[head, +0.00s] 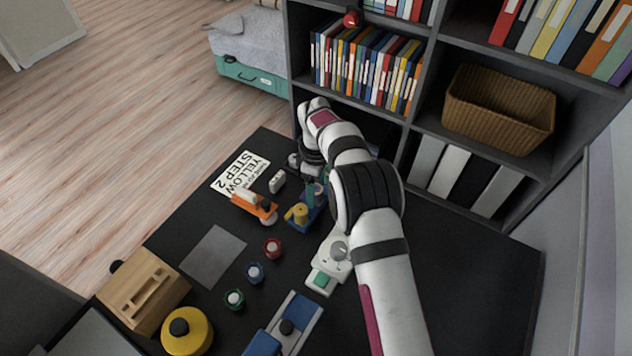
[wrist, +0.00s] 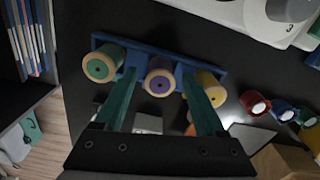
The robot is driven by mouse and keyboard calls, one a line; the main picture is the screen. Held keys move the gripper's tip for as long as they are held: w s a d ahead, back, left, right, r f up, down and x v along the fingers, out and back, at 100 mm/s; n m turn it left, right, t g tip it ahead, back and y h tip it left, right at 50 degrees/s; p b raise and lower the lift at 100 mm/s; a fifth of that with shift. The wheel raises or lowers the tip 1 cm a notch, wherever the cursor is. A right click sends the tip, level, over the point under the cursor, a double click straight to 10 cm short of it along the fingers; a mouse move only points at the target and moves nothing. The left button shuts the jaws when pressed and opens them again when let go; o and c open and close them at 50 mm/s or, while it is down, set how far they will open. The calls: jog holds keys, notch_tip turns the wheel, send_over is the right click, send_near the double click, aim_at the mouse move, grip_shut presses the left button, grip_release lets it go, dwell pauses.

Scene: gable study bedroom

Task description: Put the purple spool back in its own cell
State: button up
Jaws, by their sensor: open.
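The purple spool (wrist: 160,84), with a pale wooden rim, is the middle of three spools in the wrist view. It stands against the blue rack (wrist: 133,47), between a teal-green spool (wrist: 102,66) on the left and a yellow spool (wrist: 210,86) on the right. How deep it sits in the rack cannot be told. My gripper (wrist: 158,73) is open, its green fingers on either side of the purple spool; contact cannot be told. In the head view the rack (head: 311,217) and yellow spool (head: 298,213) show, while my arm partly hides the rest.
An orange tool (head: 255,208) and a printed card (head: 241,174) lie left of the rack. Red (head: 272,248), blue (head: 255,272) and green (head: 234,299) pots stand in front. A white device (head: 328,262) is close by. A shelf unit (head: 420,130) rises behind.

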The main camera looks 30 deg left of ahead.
aim_at(317, 188)
notch_tip(317, 188, up, 12)
jog(key=s+d+r+m, duration=0.1)
jog(key=d+r+m, duration=0.3)
jog(key=d, duration=0.3)
jog(key=s+d+r+m, duration=0.1)
jog(key=d+r+m, duration=0.35)
jog(key=d, duration=0.35)
jog(key=s+d+r+m+y, duration=0.1)
jog(key=s+d+r+m, duration=0.1)
jog(key=s+d+m, duration=1.25)
jog(key=s+d+f+m, duration=0.1)
jog(key=s, duration=0.4)
jog(key=s+d+f+m, duration=0.1)
jog(key=s+d+f, duration=0.1)
jog(key=s, duration=0.3)
jog(key=shift+s+d+f+m+y, duration=0.3)
jog(key=shift+s+m+y, duration=0.05)
jog(key=shift+m+y, duration=0.05)
